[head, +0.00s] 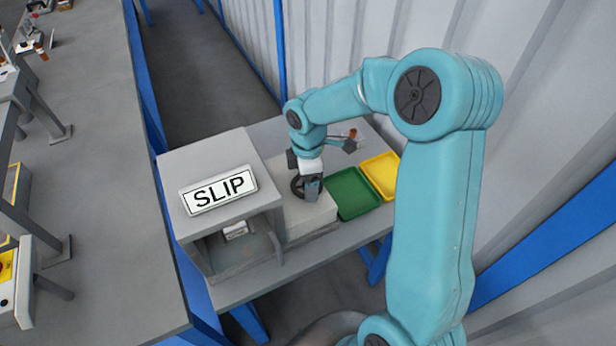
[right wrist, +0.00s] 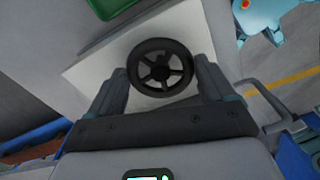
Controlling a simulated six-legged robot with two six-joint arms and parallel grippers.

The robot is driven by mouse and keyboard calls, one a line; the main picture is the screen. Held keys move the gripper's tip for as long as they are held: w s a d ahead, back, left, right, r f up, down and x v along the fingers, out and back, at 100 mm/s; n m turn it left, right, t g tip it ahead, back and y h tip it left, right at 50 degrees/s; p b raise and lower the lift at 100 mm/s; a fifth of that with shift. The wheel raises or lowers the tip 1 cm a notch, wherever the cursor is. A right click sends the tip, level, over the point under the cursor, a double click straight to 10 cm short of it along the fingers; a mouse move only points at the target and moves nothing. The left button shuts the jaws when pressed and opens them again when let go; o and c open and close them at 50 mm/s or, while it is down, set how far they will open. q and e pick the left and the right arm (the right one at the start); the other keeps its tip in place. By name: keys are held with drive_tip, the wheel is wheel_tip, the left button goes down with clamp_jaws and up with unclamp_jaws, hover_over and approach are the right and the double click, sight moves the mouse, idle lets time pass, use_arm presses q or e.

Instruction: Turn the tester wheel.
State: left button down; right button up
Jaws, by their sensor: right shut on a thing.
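The tester wheel (head: 296,187) is a dark spoked handwheel on a pale block beside the grey SLIP box (head: 182,158). My right gripper (head: 311,187) reaches down over it from above and partly hides it. In the right wrist view the wheel (right wrist: 161,43) lies between the two fingers of my right gripper (right wrist: 161,75). The fingers are shut on the wheel, one on each side of its rim. My left gripper is not in view.
A green tray (head: 349,193) and a yellow tray (head: 380,175) stand right of the wheel's block on the grey bench. The SLIP box has an open front with a small light item (head: 236,231) inside. A corrugated wall (head: 350,35) rises behind. A long grey table (head: 80,130) runs along the left.

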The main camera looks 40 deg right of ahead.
idle(0.3)
drive_tip(key=o, duration=0.9)
wheel_tip(320, 180, up, 16)
drive_tip(key=shift+r, duration=0.2)
